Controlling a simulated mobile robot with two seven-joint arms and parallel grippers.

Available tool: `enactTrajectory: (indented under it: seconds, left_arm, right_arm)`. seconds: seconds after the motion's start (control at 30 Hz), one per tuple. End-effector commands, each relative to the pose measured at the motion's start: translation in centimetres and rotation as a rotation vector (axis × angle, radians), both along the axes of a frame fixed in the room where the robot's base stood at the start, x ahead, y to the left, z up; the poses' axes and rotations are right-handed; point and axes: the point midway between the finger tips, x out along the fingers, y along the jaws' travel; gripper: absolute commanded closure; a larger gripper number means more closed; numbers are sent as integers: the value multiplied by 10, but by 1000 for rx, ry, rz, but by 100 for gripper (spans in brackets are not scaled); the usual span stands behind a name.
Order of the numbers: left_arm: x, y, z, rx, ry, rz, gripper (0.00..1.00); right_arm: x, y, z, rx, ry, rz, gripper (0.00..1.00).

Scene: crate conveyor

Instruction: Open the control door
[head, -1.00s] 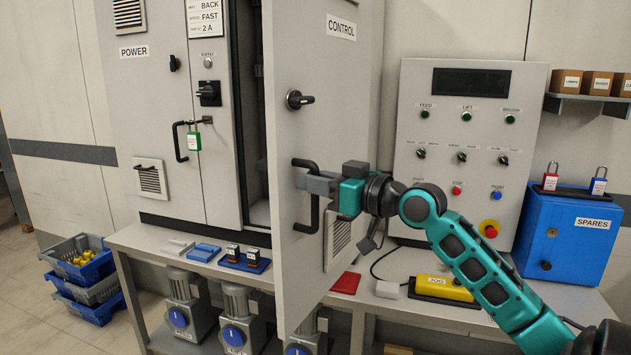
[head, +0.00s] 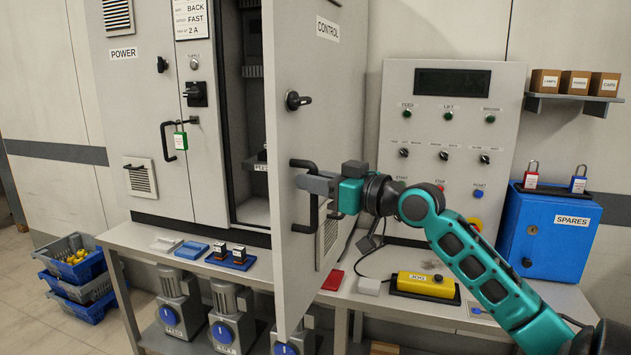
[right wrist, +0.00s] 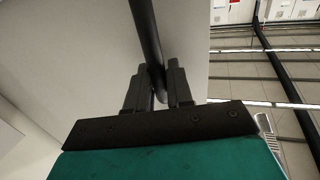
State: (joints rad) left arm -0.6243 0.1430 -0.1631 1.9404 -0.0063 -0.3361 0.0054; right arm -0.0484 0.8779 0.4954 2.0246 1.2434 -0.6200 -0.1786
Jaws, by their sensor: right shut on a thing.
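The control door (head: 295,135) is a light grey cabinet door labelled CONTROL, standing ajar, swung out from the cabinet. It has a black rotary knob (head: 298,101) and a black bar handle (head: 309,222). My right gripper (head: 308,184) is at the handle, with its fingers shut around the bar. In the right wrist view the handle bar (right wrist: 147,40) runs between the two dark fingers (right wrist: 158,88). Part of the cabinet's inside (head: 254,200) shows left of the door. My left gripper is not in view.
The POWER door (head: 140,95), with a green padlock (head: 180,140), is shut at the left. A bench (head: 385,305) runs below, holding a yellow JOG pendant (head: 428,285) and a blue SPARES box (head: 550,240). A button panel (head: 450,120) stands behind my right arm.

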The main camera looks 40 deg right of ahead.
Motion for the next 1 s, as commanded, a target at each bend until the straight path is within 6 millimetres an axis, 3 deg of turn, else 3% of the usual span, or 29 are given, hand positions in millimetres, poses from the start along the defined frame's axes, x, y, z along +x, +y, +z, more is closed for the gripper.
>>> enactTrajectory:
  seconds: [0.13,0.17,0.3,0.67,1.0]
  left_arm:
    - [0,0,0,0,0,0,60]
    - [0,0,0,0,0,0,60]
    - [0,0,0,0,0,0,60]
    - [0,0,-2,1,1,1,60]
    - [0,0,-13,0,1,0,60]
  right_arm:
    - [0,-3,1,2,-3,-7,100]
    - [0,-3,1,2,-3,-7,76]
    - [0,-2,1,1,-3,-6,63]
    - [-5,-2,0,0,-1,-3,63]
    - [-51,-12,-2,0,-1,-4,63]
